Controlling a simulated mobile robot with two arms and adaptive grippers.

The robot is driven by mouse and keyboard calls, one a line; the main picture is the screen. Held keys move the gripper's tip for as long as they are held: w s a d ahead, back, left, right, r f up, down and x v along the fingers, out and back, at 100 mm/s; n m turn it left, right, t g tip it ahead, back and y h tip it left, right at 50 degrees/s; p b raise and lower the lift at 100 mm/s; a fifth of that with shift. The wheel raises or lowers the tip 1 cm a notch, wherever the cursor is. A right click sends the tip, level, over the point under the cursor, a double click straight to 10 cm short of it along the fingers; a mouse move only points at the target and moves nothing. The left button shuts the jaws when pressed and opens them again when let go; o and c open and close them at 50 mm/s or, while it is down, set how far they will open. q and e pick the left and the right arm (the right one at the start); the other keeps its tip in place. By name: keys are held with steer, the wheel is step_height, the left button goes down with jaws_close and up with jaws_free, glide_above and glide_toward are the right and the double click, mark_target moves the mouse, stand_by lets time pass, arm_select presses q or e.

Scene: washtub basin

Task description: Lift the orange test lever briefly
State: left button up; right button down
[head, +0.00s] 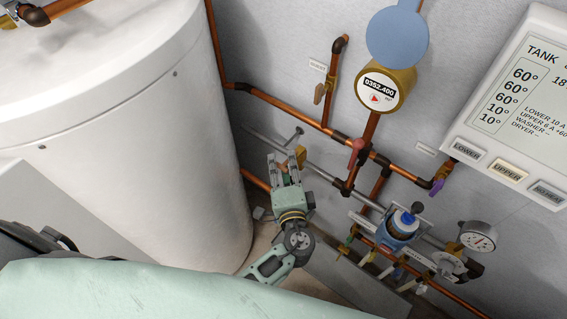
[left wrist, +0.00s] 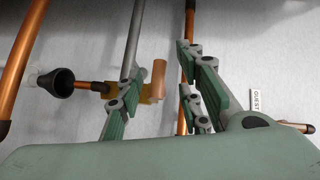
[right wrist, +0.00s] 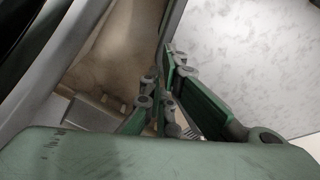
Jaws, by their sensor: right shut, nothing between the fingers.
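A short orange lever (left wrist: 158,78) stands on a brass-coloured valve body in the left wrist view. It shows as a small orange-yellow patch (head: 301,156) beside my left fingertips in the head view. My left gripper (head: 285,167) is open, with its fingers (left wrist: 160,78) spread on either side of the lever in the picture. I cannot tell whether the lever is between the fingertips or just beyond them; no contact is visible. My right gripper (right wrist: 162,95) is shut and empty in the right wrist view, away from the lever.
A white tank (head: 120,130) stands to the left. Copper pipes (head: 285,112) run along the grey wall close to my left gripper. A brass meter (head: 388,90), a blue-and-white valve unit (head: 400,228) and a gauge (head: 478,238) are to the right. A black funnel (left wrist: 64,83) is near the lever.

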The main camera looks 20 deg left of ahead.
arm_select(q)
steer(key=shift+w+a, duration=0.15)
steer(key=shift+w, duration=0.15)
jaws_close()
stand_by(0.5)
